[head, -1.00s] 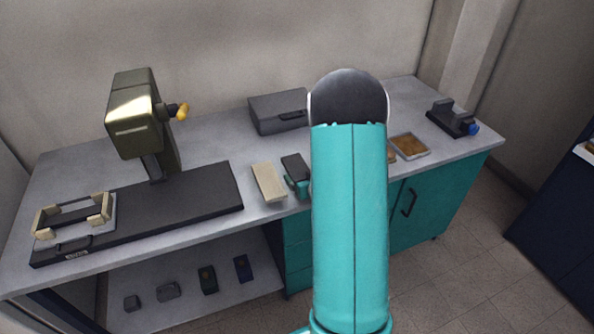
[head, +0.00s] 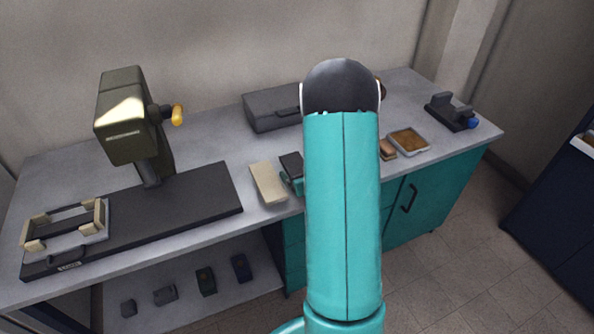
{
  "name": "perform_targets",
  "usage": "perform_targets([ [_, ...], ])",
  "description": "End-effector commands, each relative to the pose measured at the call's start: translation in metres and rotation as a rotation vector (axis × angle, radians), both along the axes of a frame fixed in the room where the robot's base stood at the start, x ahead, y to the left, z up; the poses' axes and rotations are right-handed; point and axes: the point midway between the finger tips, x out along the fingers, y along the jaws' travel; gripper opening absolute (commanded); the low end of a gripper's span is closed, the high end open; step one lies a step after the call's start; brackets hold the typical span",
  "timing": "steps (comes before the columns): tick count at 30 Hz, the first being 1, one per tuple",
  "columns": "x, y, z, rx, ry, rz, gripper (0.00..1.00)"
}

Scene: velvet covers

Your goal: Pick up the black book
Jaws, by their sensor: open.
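A flat, dark rectangular thing (head: 291,163), which looks like the black book, lies near the front edge of the grey workbench, right of a beige block. My arm covers the area just to its right. A small teal and dark part, which looks like my gripper (head: 294,185), shows at its near side, low by the bench edge. The gripper is open, with no hold on the dark thing visible. Most of the gripper is hidden behind my arm, and I cannot tell whether it touches the dark thing.
The beige block (head: 268,183) lies close on the left. A press (head: 125,115) on a black base stands further left. A grey box (head: 272,111) is behind. A brown block (head: 387,149) and shallow tray (head: 409,141) lie right. Several small items sit on the lower shelf (head: 150,292).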

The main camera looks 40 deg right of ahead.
Motion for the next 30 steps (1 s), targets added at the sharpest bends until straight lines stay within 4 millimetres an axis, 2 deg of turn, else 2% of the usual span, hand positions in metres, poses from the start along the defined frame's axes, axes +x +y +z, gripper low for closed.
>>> perform_targets([
  [2,-0.001,0.0,0.0,0.0,0.0,-0.001,0.89],
  [3,-0.001,0.0,0.0,0.0,0.0,-0.001,0.85],
  [9,-0.001,0.0,0.0,0.0,0.0,-0.001,0.46],
  [11,-0.001,0.0,0.0,0.0,0.001,-0.001,0.37],
  [23,0.002,0.0,0.007,-0.002,-0.002,-0.001,0.37],
  [26,0.002,-0.001,0.015,-0.003,-0.002,0.0,0.37],
  [30,0.001,-0.001,0.037,-0.004,-0.005,-0.002,0.37],
])
